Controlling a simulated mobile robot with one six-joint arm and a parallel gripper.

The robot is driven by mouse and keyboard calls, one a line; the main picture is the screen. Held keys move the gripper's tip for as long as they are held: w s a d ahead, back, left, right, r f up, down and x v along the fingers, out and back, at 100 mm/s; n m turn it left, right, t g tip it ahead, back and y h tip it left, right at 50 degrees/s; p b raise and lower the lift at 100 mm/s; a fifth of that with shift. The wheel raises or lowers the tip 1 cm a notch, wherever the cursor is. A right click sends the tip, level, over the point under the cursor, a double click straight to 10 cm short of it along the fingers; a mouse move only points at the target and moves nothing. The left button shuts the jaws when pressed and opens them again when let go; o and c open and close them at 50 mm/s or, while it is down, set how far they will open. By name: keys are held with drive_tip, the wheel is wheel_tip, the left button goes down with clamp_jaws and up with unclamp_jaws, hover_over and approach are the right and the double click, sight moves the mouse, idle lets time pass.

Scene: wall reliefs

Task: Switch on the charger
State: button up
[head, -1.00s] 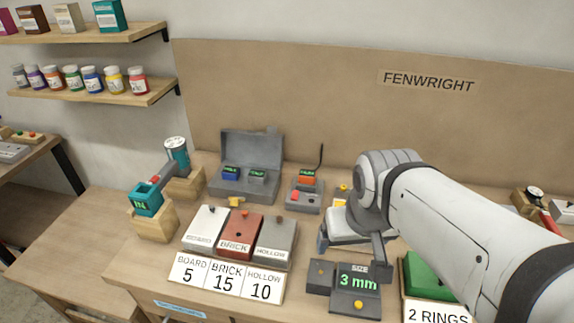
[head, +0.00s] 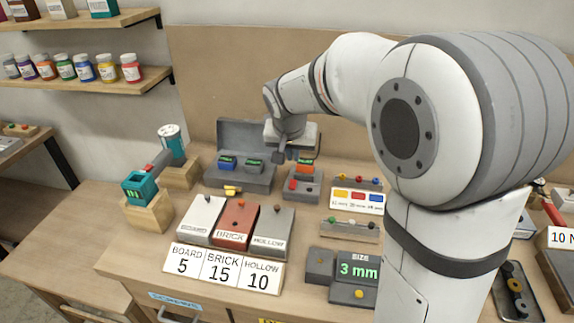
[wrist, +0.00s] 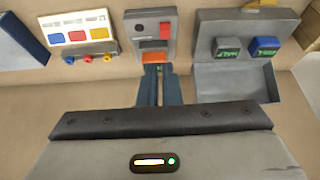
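The charger (head: 303,192) is a grey unit on the bench with a red button (head: 292,185) and an orange block (head: 304,169) at its back end. The wrist view also shows the charger (wrist: 150,18), the red button (wrist: 165,28) and the orange block (wrist: 155,57). My gripper (head: 281,156) is above the bench beside the back of the charger. In the wrist view my gripper's fingers (wrist: 160,72) are close together with nothing visible held, their tips overlapping the orange block's edge. I cannot tell whether they touch it.
An open grey case (head: 240,180) with a blue and a grey block stands left of the charger. Board, brick and hollow blocks (head: 236,225) sit in front. A back panel (head: 200,90) rises behind.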

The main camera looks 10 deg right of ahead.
sight(290, 183)
drive_tip(key=shift+w+a+f, duration=0.25)
drive_tip(key=shift+w+a, duration=0.1)
drive_tip(key=shift+w, duration=0.2)
drive_tip(key=shift+w+a+f, duration=0.25)
drive_tip(key=shift+w+a, duration=0.05)
drive_tip(key=shift+w, duration=0.25)
clamp_jaws()
drive_tip(key=p+x, duration=0.2)
drive_tip(key=x, duration=1.2)
